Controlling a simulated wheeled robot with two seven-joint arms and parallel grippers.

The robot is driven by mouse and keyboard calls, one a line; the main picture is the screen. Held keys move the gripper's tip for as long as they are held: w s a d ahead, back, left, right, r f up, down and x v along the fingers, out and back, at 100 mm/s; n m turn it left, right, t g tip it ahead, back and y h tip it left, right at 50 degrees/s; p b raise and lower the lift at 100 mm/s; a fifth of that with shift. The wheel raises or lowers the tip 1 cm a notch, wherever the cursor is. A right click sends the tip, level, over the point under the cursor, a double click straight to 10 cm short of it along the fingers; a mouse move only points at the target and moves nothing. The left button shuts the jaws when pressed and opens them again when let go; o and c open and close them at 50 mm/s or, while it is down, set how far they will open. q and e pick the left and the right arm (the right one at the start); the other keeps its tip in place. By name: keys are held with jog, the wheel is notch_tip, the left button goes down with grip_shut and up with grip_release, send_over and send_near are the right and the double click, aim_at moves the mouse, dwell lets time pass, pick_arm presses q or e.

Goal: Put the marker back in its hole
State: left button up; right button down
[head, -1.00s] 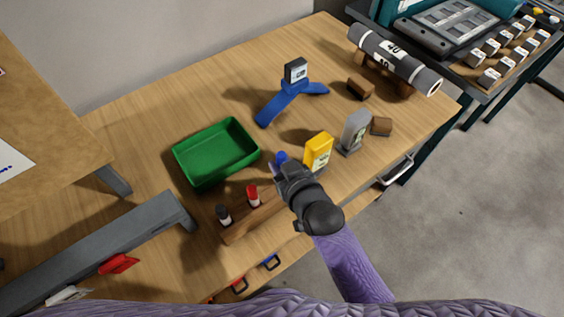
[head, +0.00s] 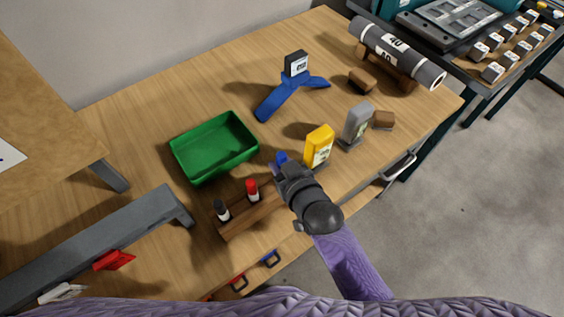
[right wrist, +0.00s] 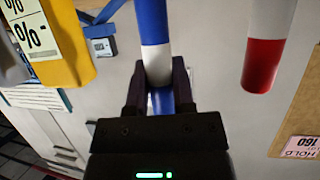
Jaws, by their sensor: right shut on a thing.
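My right gripper (head: 279,168) is shut on the blue marker (head: 281,157), over the right part of the wooden marker block (head: 240,221). In the right wrist view the blue marker (right wrist: 152,22) passes between the two dark fingers (right wrist: 157,88), with its white band at their level. A red marker (head: 252,188) and a black marker (head: 221,208) stand upright in the block to the left. The red marker also shows in the right wrist view (right wrist: 264,62). My gripper hides the marker's lower end and hole, so I cannot tell whether it is seated. My left gripper is not in view.
A green tray (head: 190,178) lies behind the block. A blue stand (head: 283,95) is farther back. The table's front edge is near.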

jog(key=shift+f+b, duration=0.3)
jog(key=shift+f, duration=0.2)
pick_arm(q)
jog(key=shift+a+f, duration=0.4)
pick_arm(e)
jog(key=shift+f, duration=0.1)
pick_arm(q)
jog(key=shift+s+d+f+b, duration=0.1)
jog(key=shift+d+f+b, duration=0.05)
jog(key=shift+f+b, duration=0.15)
pick_arm(e)
jog(key=shift+f, duration=0.3)
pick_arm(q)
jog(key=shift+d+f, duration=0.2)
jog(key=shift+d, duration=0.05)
pick_arm(e)
jog(key=shift+f, duration=0.3)
pick_arm(q)
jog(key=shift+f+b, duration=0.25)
jog(key=shift+b, duration=0.25)
pick_arm(e)
jog(key=shift+f, duration=0.3)
